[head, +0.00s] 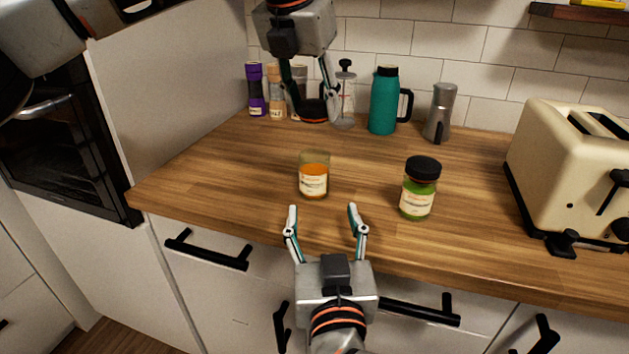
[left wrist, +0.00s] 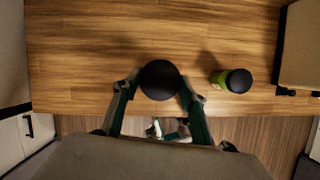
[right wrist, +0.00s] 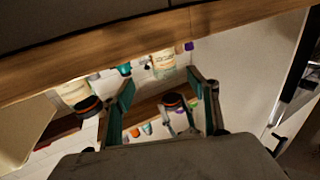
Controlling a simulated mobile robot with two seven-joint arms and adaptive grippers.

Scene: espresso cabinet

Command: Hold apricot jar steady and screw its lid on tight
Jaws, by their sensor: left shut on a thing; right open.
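The apricot jar (head: 314,181) stands upright and lidless near the counter's front edge, with orange content and a pale label. It also shows upside down in the right wrist view (right wrist: 165,64). My left gripper (head: 312,104) is shut on a black lid (head: 315,116), held in the air apart from the jar. In the left wrist view the round lid (left wrist: 159,80) sits between the fingertips and the jar is hidden. My right gripper (head: 323,208) is open and empty, in front of the jar, with its fingers pointing toward it and not touching.
A green jar with a black lid (head: 419,188) stands to the right of the apricot jar. A cream toaster (head: 570,170) is at the far right. The counter's left middle is clear.

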